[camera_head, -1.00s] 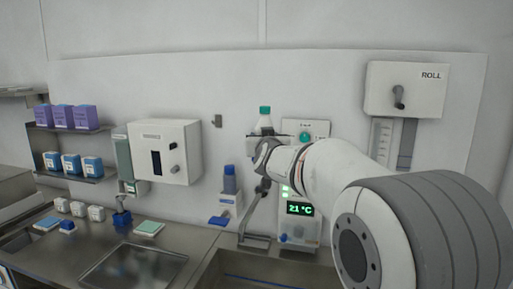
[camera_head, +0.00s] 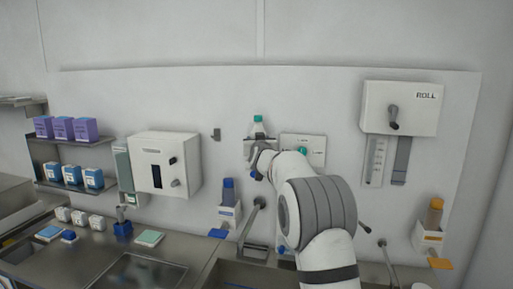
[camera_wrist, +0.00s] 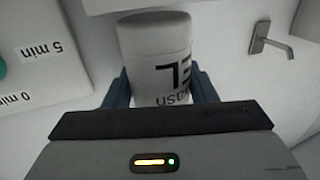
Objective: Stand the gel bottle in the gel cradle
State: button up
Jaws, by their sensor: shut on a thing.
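The gel bottle (camera_head: 258,129) is white with a green cap and stands upright in the head view, in front of the back wall. My gripper (camera_head: 259,143) is shut on it. The wrist view is upside down and shows the bottle (camera_wrist: 155,45) between both fingers of my gripper (camera_wrist: 160,90), with part of its dark lettering visible; its cap is hidden. A white block (camera_wrist: 125,5) lies at the bottle's base end, cut off by the picture edge. It may be the gel cradle; I cannot tell whether they touch.
A timer panel (camera_head: 303,142) is right of my gripper, and a wall hook (camera_head: 216,134) is left. A blue bottle (camera_head: 228,193) and an orange bottle (camera_head: 435,213) stand in lower white holders. The roll dispenser (camera_head: 400,107) is at upper right. Taps rise from the sink below.

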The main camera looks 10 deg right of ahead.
notch_tip(320, 180, down, 4)
jog(key=shift+w+r+p, duration=0.1)
jog(key=shift+r+p, duration=0.15)
jog(key=shift+p, duration=0.05)
jog(key=shift+f, duration=0.15)
jog(key=o, duration=0.8)
jog(key=shift+f+b, duration=0.1)
jog(key=shift+b, duration=0.2)
jog(key=shift+c, duration=0.2)
jog(key=o, duration=0.3)
jog(key=shift+o, duration=0.8)
